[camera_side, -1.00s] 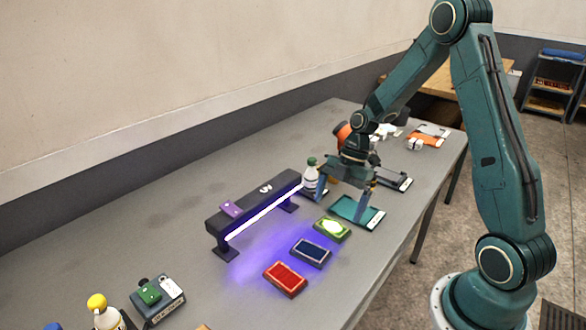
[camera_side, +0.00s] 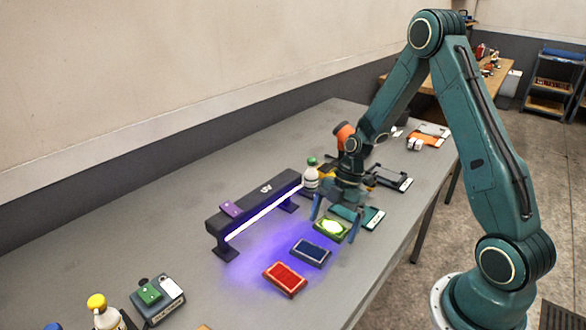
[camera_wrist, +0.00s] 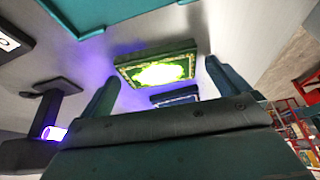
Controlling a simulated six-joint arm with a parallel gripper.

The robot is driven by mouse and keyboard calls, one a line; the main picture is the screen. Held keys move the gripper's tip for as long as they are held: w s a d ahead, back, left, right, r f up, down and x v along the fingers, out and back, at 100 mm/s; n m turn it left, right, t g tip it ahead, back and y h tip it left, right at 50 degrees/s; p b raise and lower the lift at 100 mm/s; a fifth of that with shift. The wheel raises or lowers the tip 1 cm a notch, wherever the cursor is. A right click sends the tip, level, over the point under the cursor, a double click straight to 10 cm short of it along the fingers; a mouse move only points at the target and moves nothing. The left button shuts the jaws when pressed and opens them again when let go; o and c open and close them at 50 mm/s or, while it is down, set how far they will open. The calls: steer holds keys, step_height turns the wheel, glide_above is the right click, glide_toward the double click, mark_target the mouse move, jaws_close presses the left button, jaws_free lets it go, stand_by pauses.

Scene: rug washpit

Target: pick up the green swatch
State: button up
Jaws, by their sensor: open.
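The green swatch (camera_side: 331,230) is a small rectangular pad with a glowing yellow-green middle. It lies on the grey table between the blue swatch and a teal tray. In the wrist view the green swatch (camera_wrist: 158,66) sits beyond and between my fingers. My gripper (camera_side: 334,228) is open, its fingers pointing down on either side of the green swatch in the side view. I cannot tell whether the fingertips touch the table. My gripper (camera_wrist: 168,88) holds nothing between its fingers.
The blue swatch (camera_side: 311,253) and red swatch (camera_side: 285,279) lie in front. A UV lamp bar (camera_side: 253,203) stands left on two feet. A green-capped bottle (camera_side: 311,176) stands behind, close to my gripper. The teal tray (camera_side: 370,217) lies right.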

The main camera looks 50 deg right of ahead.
stand_by(0.4)
steer(key=c, duration=0.9)
steer(key=shift+r, duration=0.1)
step_height(320, 180, up, 20)
stand_by(0.3)
stand_by(0.5)
glide_toward(333, 225)
steer(key=d, duration=0.6)
steer(key=shift+d+n, duration=0.4)
